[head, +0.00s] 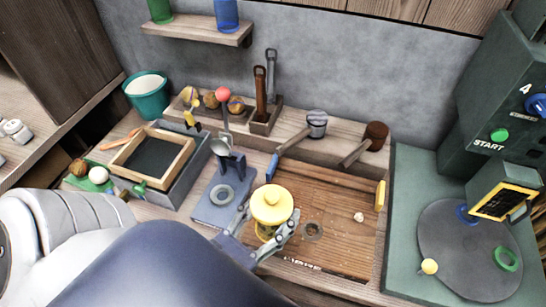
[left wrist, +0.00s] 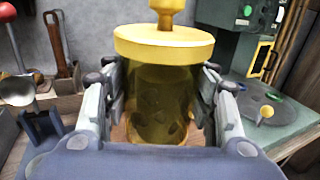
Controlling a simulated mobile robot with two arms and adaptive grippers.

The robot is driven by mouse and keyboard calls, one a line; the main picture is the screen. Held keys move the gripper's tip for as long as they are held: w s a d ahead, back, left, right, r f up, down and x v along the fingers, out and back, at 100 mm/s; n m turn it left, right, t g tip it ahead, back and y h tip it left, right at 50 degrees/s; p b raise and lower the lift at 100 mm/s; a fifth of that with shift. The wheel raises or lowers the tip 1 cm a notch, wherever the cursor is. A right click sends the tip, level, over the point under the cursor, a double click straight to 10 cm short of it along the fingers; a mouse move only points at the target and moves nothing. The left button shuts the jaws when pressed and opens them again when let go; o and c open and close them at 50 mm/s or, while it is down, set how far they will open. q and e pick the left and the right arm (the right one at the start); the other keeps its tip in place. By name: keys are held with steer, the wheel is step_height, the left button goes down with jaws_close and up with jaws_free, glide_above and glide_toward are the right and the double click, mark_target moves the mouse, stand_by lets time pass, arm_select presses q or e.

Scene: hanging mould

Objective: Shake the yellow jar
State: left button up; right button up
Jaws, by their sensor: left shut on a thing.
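The yellow jar (head: 272,205) has a wide yellow lid with a knob and a see-through yellow body. It stands upright over the left part of the wooden board. In the left wrist view the jar (left wrist: 160,95) fills the middle, with some darker pieces showing inside its body. My left gripper (head: 268,238) is shut on the jar's body, one finger on each side, below the lid. The gripper (left wrist: 160,112) also shows in the left wrist view. I cannot tell whether the jar's base touches the board. My right gripper is not in view.
A wooden board with raised edges (head: 345,240) lies under and right of the jar. A blue stand (head: 215,205) with a ladle is just left. A framed tray (head: 150,160) and teal bucket (head: 148,100) are farther left. A green machine (head: 490,130) with a round plate stands at right.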

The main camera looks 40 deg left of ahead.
arm_select(q)
steer(key=shift+r, duration=0.25)
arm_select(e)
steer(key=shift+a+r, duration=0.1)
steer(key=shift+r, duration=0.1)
arm_select(q)
step_height(320, 180, down, 7)
steer(key=b, duration=0.6)
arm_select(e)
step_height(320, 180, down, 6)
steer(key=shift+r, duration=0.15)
arm_select(q)
steer(key=shift+r, duration=0.1)
